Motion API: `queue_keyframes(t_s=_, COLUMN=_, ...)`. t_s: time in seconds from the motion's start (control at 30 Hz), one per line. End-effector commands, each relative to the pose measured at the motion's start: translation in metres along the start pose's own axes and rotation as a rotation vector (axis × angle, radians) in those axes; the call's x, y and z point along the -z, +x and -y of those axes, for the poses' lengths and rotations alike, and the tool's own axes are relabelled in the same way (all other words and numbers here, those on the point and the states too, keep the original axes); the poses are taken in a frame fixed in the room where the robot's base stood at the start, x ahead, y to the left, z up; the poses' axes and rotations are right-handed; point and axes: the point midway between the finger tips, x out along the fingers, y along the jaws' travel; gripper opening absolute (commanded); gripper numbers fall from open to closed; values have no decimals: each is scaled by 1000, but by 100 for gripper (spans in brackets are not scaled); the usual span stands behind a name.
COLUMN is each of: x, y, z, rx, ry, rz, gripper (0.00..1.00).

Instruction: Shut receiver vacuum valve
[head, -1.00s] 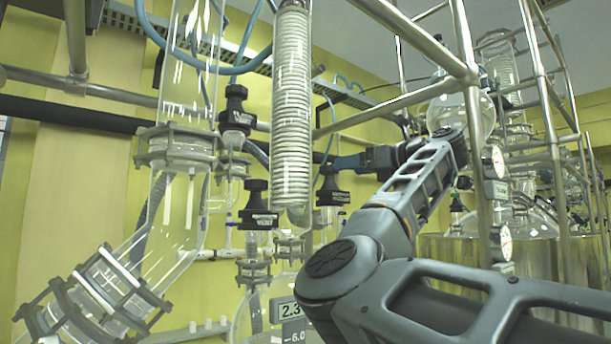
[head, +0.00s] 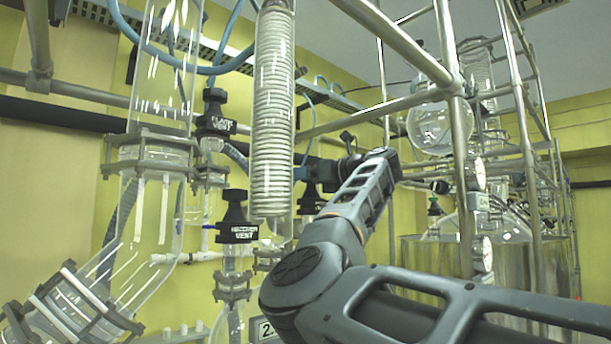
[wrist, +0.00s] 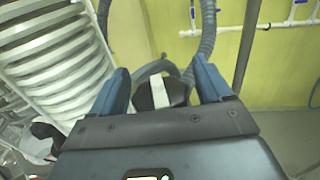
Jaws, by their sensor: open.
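In the wrist view a black valve knob (wrist: 172,93) with a white band sits between my gripper's (wrist: 162,76) two blue fingers. The fingers stand apart with gaps on both sides, so the gripper is open and holds nothing. In the head view my gripper (head: 301,172) reaches left to just beside the glass coil column, above a black valve knob (head: 310,198). That knob is partly hidden by my arm and its label cannot be read. Another black knob, labelled receiver vent (head: 236,220), stands to its left, left of the column.
The glass coil column (head: 272,130) stands close to the gripper; its white coils (wrist: 50,50) fill the wrist view's left. A flask vent valve (head: 214,115) is farther left. Metal frame poles (head: 455,130) stand right of the arm. A grey corrugated hose (wrist: 207,35) runs near the right finger.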

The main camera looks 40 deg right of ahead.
Motion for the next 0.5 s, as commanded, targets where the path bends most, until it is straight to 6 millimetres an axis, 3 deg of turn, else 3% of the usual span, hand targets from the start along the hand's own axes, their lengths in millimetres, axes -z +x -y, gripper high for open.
queue_keyframes(t_s=0.17, x=0, y=0, z=0, rx=0, ry=0, rz=0, gripper=77)
queue_keyframes(t_s=0.5, x=0, y=0, z=0, rx=0, ry=0, rz=0, gripper=45)
